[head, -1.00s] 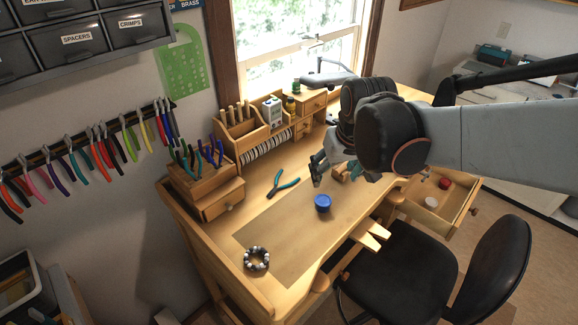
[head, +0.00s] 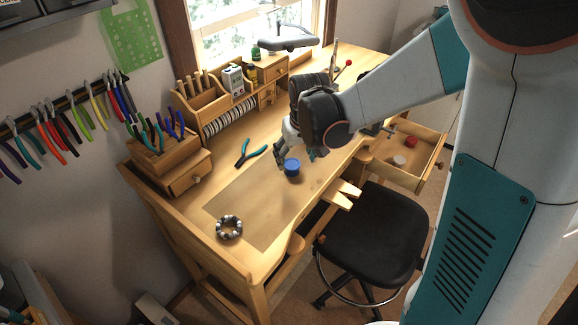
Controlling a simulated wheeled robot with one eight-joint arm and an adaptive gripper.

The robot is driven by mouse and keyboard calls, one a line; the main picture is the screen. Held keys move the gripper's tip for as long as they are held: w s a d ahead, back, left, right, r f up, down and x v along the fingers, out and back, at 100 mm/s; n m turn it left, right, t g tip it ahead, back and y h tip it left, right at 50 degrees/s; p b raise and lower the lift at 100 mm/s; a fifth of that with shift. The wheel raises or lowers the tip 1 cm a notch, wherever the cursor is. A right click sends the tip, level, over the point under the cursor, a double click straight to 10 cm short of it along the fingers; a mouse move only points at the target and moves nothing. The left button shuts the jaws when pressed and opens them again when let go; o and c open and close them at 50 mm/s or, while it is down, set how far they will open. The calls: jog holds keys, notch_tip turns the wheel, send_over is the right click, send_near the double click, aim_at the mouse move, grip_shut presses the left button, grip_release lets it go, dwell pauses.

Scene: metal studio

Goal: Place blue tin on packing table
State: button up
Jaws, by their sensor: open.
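The blue tin (head: 292,168) stands upright on the wooden workbench (head: 325,152), near the right end of a darker rectangular mat. My gripper (head: 296,152) is open, with its fingers pointing down at the far side of the tin. One finger is close beside the tin's left edge in the picture; I cannot tell whether they touch. My wrist hides part of the bench behind. No table marked as the packing table can be made out now; my arm covers much of the right side.
Teal-handled pliers (head: 250,154) and a beaded bracelet (head: 229,227) lie on the bench.

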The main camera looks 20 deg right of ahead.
aim_at(292, 164)
jog(key=shift+a+b+x, duration=0.2)
jog(key=shift+b+x, duration=0.85)
jog(key=shift+x, duration=1.7)
jog(key=shift+w+r, duration=0.1)
jog(key=shift+w, duration=0.05)
jog(key=shift+c, duration=0.3)
jog(key=c, duration=1.2)
jog(key=shift+r, duration=0.15)
